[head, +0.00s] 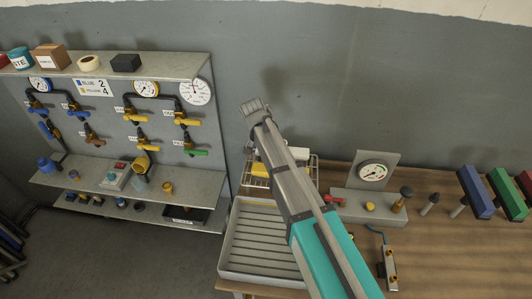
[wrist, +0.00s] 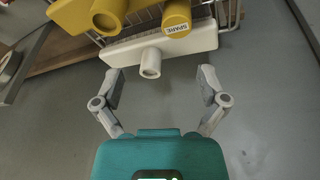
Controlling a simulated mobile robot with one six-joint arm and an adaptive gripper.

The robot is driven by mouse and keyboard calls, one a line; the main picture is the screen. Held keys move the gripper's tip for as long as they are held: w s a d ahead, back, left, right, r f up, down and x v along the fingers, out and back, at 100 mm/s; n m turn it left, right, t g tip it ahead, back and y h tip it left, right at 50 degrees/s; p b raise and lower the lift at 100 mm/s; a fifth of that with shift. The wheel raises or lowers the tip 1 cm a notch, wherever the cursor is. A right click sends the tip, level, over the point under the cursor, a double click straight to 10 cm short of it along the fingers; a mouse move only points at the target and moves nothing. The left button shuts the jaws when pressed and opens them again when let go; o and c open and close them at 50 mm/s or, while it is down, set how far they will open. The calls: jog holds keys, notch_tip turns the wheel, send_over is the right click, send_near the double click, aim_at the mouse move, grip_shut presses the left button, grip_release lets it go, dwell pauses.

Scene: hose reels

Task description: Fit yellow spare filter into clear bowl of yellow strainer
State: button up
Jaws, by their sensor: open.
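My gripper (wrist: 160,85) is open and empty, its two fingers spread below a wire rack. A yellow cylinder labelled SPARE (wrist: 177,12), likely the spare filter, shows at the top of the wrist view, beyond my fingertips. In the head view my gripper (head: 256,106) is raised in front of the grey wall, above the bench. A yellow strainer (head: 142,163) appears on the left panel, with what looks like its bowl (head: 140,184) below it. I cannot tell from here what is inside the bowl.
A white bar with a round knob (wrist: 150,62) lies between the yellow parts and my fingers. The wire rack (head: 311,167) and a grey ribbed tray (head: 262,243) stand on the bench's left end.

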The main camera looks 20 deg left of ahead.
jog(key=r+g+p, duration=0.1)
jog(key=w+r+g+y+p, duration=0.1)
jog(key=r, duration=0.1)
jog(key=w+r+g+p, duration=0.1)
jog(key=p, duration=0.1)
jog(key=shift+a+r+n, duration=0.2)
jog(key=shift+a+n, duration=0.15)
jog(key=shift+n, duration=0.05)
jog(key=shift+f, duration=0.1)
notch_tip(320, 180, down, 8)
jog(key=b, duration=0.8)
jog(key=shift+f+b, duration=0.25)
jog(key=shift+b, duration=0.1)
jog(key=shift+a+f+b, duration=0.2)
jog(key=shift+f+b, duration=2.4)
